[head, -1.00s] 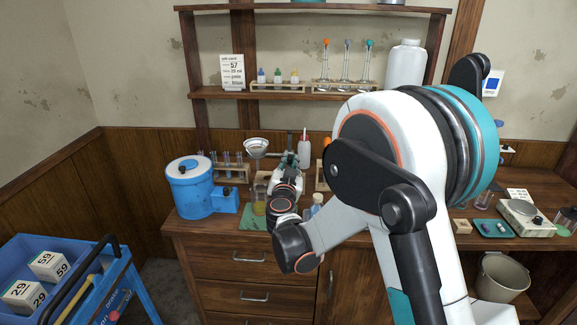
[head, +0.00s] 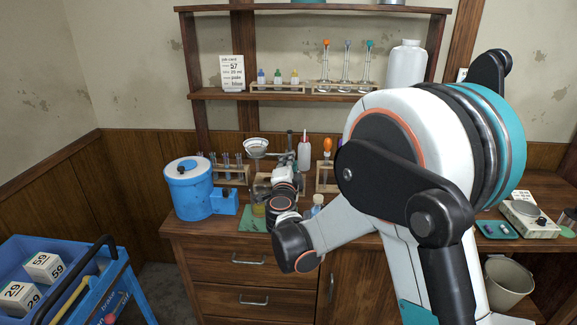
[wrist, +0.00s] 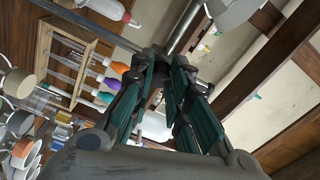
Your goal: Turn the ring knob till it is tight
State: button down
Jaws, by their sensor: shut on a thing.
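The metal ring with a white bowl-like piece (head: 256,146) stands above the bench, at the left of my gripper in the head view. My gripper (head: 287,160) is at the ring's support. In the wrist view, my gripper's dark green fingers (wrist: 163,60) come together beside a grey metal rod (wrist: 187,24). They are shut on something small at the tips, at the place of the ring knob. The knob itself is hidden by the fingers, so its turn cannot be seen.
A blue tank (head: 187,190) stands left of the ring. A test-tube rack (head: 232,174), a white wash bottle (head: 304,152) and a dropper rack (head: 324,178) stand close around my gripper. A shelf (head: 300,95) with glassware hangs above. A blue cart (head: 112,270) is at the lower left.

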jog(key=shift+m+b, duration=0.45)
jog(key=shift+m, duration=3.75)
jog(key=c, duration=1.5)
grip_release()
jog(key=s, duration=1.2)
jog(key=shift+a, duration=0.25)
